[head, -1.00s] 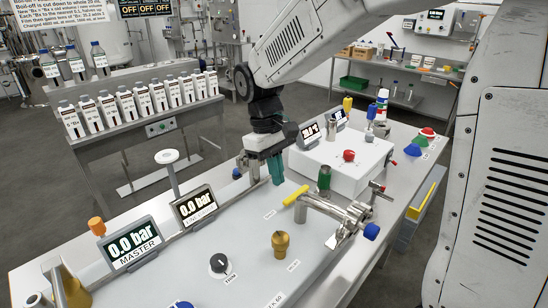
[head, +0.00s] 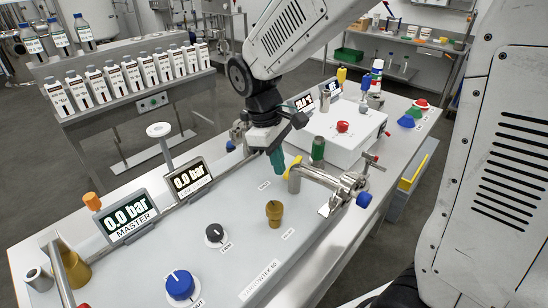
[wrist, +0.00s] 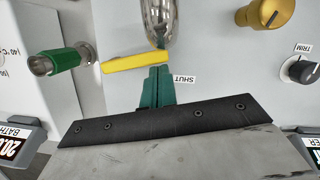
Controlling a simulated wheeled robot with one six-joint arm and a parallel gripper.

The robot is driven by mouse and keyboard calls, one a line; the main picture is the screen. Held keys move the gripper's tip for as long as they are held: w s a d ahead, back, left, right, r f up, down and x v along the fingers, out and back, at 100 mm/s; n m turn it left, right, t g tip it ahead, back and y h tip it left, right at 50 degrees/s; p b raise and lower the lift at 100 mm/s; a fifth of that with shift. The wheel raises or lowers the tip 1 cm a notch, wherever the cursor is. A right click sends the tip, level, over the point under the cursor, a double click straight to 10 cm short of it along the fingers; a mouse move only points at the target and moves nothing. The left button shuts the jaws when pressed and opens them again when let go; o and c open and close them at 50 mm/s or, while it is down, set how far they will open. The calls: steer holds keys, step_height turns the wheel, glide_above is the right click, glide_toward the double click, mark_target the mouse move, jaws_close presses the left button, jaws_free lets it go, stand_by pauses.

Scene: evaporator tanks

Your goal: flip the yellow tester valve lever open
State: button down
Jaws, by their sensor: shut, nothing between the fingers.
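The yellow lever (head: 293,166) sits at the near end of a silver pipe fitting (head: 325,180) on the pale panel. In the wrist view the yellow lever (wrist: 137,62) points left from beside the silver fitting (wrist: 160,22). My gripper (head: 279,168) is shut and empty, its teal fingers pointing down just left of the lever. In the wrist view the fingertips (wrist: 158,72) lie right beside the lever, near its right end. I cannot tell whether they touch. A label reading SHUT (wrist: 184,79) is right of the fingers.
A green knob (head: 318,149) and a white box with a red knob (head: 342,127) stand behind the lever. A brass knob (head: 273,212) and a black TRIM knob (head: 215,234) are nearer. Two gauge displays, including MASTER (head: 127,216), line the panel's left side.

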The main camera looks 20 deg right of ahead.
steer(key=shift+s+d, duration=0.1)
steer(key=shift+s, duration=0.15)
steer(key=shift+r, duration=0.1)
steer(key=v, duration=1)
steer(key=shift+w, duration=0.1)
steer(key=shift+w+a+f+n+g+h, duration=0.4)
steer(key=shift+w+a+f+g+h, duration=0.15)
steer(key=shift+w, duration=0.2)
